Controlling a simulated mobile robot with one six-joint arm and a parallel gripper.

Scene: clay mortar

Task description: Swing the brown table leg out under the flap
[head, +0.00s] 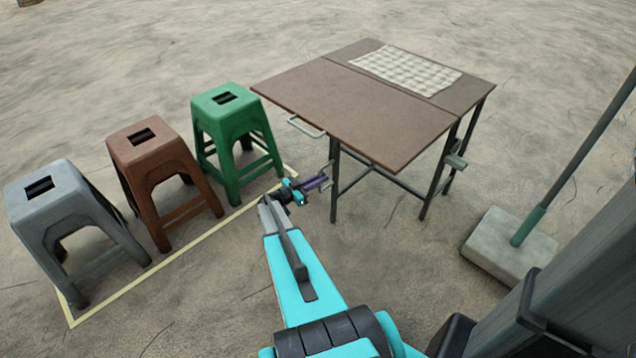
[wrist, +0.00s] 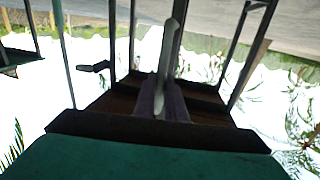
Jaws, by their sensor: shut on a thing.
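The brown table (head: 470,95) stands at upper centre in the head view. Its flap (head: 340,105) is level with the rest of the top. A slim grey table leg (head: 334,205) stands upright below the flap's front edge, near the edge's middle. My gripper (head: 326,181) is at mid-height on this leg, coming from the left. The leg's upper end is hidden by the flap.
Grey (head: 75,215), brown (head: 165,175) and green (head: 235,130) stools stand left inside a yellow floor line. A pale handle (head: 307,126) juts from the flap's edge. A checked cloth (head: 405,70) lies on the tabletop. A pole's block base (head: 500,250) stands right.

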